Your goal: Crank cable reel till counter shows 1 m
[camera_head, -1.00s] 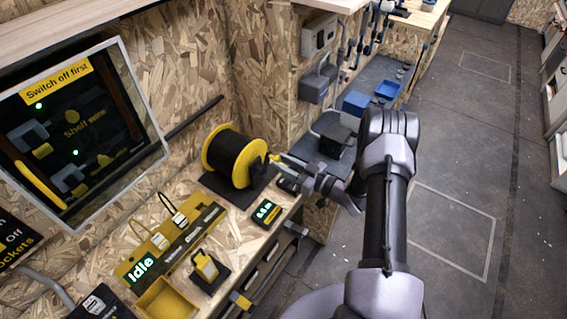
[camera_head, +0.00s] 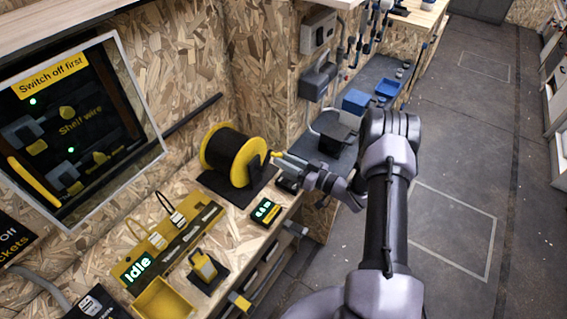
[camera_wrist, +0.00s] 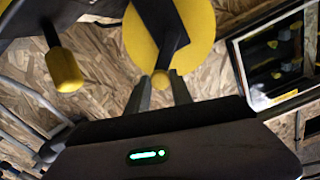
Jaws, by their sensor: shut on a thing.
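The cable reel (camera_head: 237,155), a black drum with yellow flanges, stands on a dark base on the bench in the head view. Its yellow flange (camera_wrist: 196,40) and dark crank arm (camera_wrist: 161,25) show in the wrist view. My gripper (camera_head: 279,160) is at the reel's right side. In the wrist view my gripper (camera_wrist: 161,92) is shut on the yellow crank knob (camera_wrist: 162,78) at the arm's end. The counter (camera_head: 265,211) in front of the reel has green digits, apparently 0.8 m, too small to be sure.
A yellow panel labelled Idle (camera_head: 140,268), a yellow tray (camera_head: 163,299) and a black stand with a yellow piece (camera_head: 205,269) are on the bench, left of the counter. A framed display (camera_head: 75,125) is at left. Another yellow knob (camera_wrist: 64,70) shows in the wrist view. Floor at right is clear.

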